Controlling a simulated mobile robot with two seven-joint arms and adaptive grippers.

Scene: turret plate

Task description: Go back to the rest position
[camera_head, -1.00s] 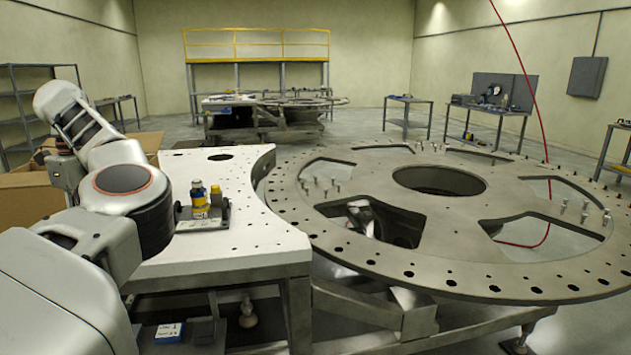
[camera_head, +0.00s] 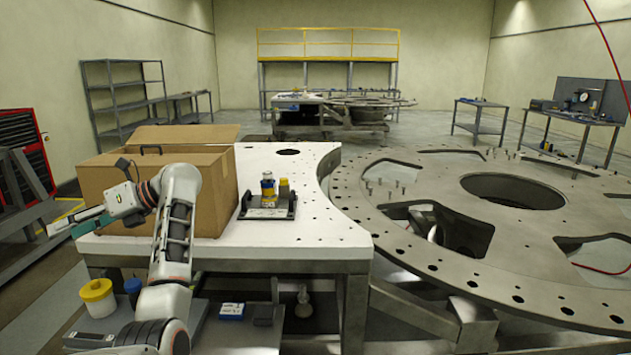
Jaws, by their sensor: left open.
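My left gripper (camera_head: 75,226) is at the left edge of the view, pointing left, beyond the left end of the white table. Its two fingers are apart and nothing shows between them. My left arm rises from the bottom of the view and bends toward the gripper, in front of the cardboard box. My right gripper is out of view.
An open cardboard box (camera_head: 213,185) stands on the white table (camera_head: 325,232), near my left arm. A holder (camera_head: 268,211) bears a yellow-and-blue bottle (camera_head: 267,188). The large turret plate (camera_head: 400,247) fills the right.

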